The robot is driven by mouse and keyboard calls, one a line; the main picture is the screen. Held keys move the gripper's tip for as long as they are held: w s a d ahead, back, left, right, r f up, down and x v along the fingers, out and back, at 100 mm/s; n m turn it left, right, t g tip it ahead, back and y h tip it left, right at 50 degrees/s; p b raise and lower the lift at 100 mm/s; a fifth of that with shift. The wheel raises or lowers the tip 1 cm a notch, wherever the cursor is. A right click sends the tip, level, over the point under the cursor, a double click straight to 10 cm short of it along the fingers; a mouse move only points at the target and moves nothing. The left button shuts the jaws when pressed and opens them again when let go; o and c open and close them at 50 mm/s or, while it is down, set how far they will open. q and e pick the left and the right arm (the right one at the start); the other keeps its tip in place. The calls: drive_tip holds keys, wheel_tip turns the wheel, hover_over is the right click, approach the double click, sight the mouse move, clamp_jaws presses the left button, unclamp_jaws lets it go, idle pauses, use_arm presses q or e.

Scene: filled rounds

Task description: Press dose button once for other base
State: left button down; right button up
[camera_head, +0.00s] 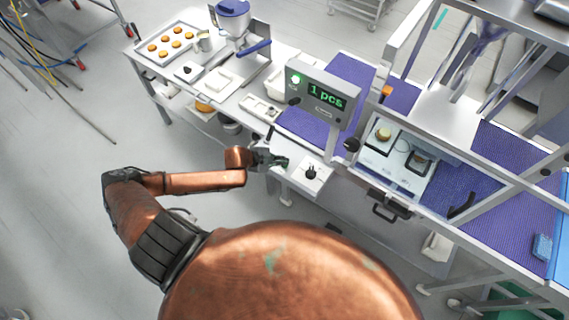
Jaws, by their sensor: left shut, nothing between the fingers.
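My left gripper (272,159) is shut and empty. It is at the left end of a white control box (300,182), with its tips close to a small green button (284,161). I cannot tell whether the tips touch it. The box also carries a black knob (311,173). Above it a grey display (324,95) reads "1 pcs" in green, with a lit green lamp (296,79). Round bases sit inside the machine: a pale one (383,134) on the left white plate and one partly hidden (421,160) on the right. My right gripper is not in view.
A tray of several round bases (168,44) lies on the left table, near a blue-topped hopper (233,18). Purple conveyor belt (348,75) runs behind the display. A metal frame and dark handle (390,212) stand at right.

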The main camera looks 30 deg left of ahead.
use_arm(q)
drive_tip(key=shift+f, duration=0.35)
idle(0.3)
drive_tip(key=shift+f, duration=0.25)
idle(0.5)
drive_tip(key=shift+r+p, duration=0.7)
drive_tip(key=shift+r, duration=0.3)
drive_tip(key=shift+r, duration=0.1)
